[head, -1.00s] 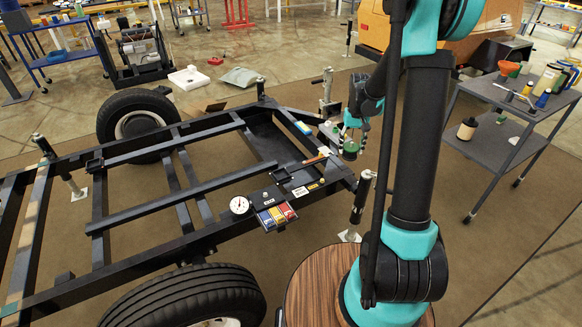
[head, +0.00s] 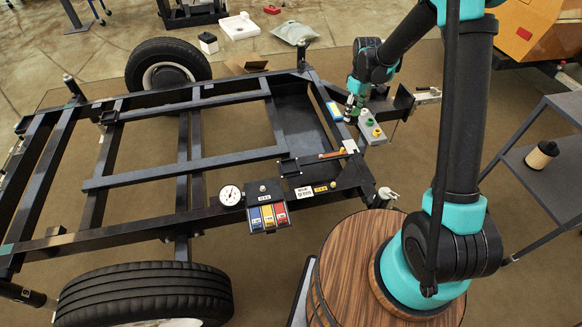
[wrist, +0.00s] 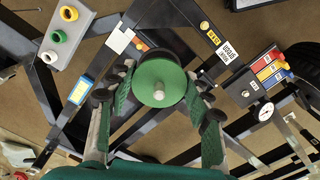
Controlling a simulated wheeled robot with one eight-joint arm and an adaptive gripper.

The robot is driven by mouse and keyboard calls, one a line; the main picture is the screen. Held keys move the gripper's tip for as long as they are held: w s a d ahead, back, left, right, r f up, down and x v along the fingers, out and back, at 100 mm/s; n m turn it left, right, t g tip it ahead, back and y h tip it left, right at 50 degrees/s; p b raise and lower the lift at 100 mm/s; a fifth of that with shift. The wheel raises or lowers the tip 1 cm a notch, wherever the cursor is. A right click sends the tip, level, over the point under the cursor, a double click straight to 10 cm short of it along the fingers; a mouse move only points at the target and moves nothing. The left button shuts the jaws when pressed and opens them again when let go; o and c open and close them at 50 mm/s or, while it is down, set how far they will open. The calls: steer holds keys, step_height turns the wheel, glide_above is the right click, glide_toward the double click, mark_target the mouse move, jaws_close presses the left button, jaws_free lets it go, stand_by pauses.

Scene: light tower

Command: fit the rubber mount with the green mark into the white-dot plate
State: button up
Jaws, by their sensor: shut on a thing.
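My gripper (wrist: 160,92) is shut on a round green-topped rubber mount (wrist: 158,72) with a pale stud at its centre. In the head view my gripper (head: 353,104) hangs over the frame's right end, close to the grey holder; the held mount is mostly hidden there. The white-dot plate is hard to pick out. A dark plate with a pale dot (wrist: 245,93) sits beside the coloured boxes.
A grey holder (head: 371,126) carries yellow, white and green ringed pieces. Coloured boxes (head: 269,216) and a round gauge (head: 230,195) sit on the black trailer frame (head: 170,178). A hammer-like tool (head: 335,154) lies on it. A grey shelf cart (head: 560,180) stands right.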

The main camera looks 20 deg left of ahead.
steer(key=s+a+f+n, duration=0.3)
steer(key=a+n, duration=0.2)
steer(key=a, duration=0.5)
steer(key=n, duration=0.7)
glide_above(289, 168)
step_height(289, 168, down, 18)
steer(key=shift+w+f, duration=0.1)
steer(key=shift+f, duration=2.5)
steer(key=o, duration=1.3)
steer(key=shift+f, duration=0.15)
step_height(289, 168, up, 12)
steer(key=shift+r, duration=0.2)
